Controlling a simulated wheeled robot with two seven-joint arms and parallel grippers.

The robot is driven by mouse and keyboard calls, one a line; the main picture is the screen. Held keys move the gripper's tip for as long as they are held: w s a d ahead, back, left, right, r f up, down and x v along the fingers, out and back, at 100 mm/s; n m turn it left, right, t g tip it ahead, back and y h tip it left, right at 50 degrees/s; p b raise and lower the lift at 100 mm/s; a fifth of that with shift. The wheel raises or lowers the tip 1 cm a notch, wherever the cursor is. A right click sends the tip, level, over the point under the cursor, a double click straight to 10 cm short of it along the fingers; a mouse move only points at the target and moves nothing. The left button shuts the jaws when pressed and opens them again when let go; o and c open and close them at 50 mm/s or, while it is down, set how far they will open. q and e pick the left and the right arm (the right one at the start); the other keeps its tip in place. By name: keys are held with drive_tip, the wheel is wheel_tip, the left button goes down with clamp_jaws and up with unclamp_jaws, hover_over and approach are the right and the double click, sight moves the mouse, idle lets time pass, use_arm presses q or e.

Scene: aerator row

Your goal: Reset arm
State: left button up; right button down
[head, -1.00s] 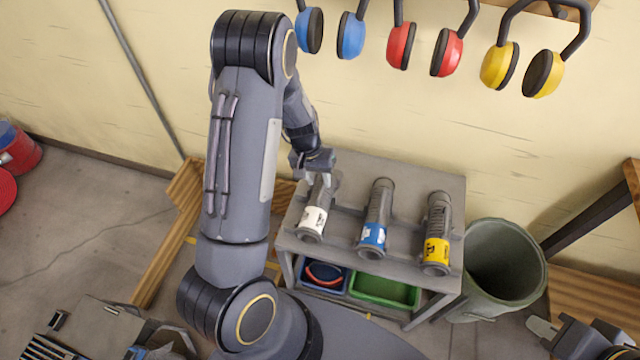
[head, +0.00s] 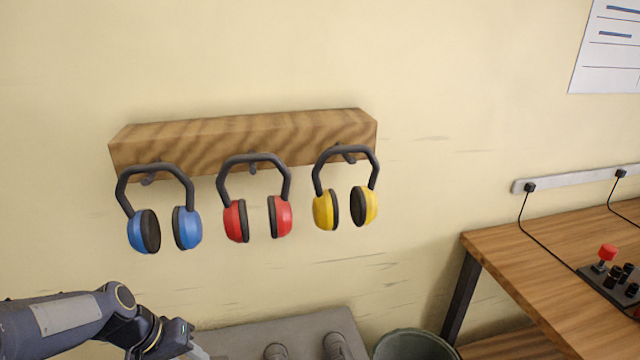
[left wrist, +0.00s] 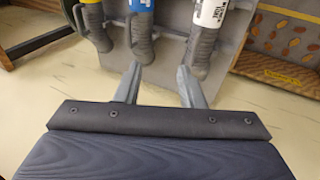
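My left gripper (head: 195,352) is at the lower left of the head view, by the grey stand's top. In the left wrist view its two fingers (left wrist: 158,85) are spread apart with nothing between them. Beyond the fingertips, three dark grey tube-shaped aerators lie in a row on the grey stand: one with a yellow band (left wrist: 95,22), one with a blue band (left wrist: 140,28) and one with a white band (left wrist: 208,38). In the head view only two dark aerator ends (head: 338,346) show at the bottom edge. My right gripper is out of view.
Blue (head: 158,215), red (head: 257,200) and yellow (head: 346,195) earmuffs hang from a wooden rail (head: 245,135). A green bin (head: 412,345) stands beside the stand. A wooden bench (head: 540,255) with a control box (head: 610,275) is at right.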

use_arm(q)
drive_tip(key=s+d+r+t, duration=0.1)
drive_tip(key=s+r, duration=0.3)
drive_tip(key=s, duration=0.4)
drive_tip(key=s+d+r+m+t, duration=0.1)
drive_tip(key=s+d+r, duration=0.3)
drive_tip(key=s, duration=0.4)
drive_tip(key=shift+s+r+t, duration=0.25)
drive_tip(key=shift+t, duration=0.35)
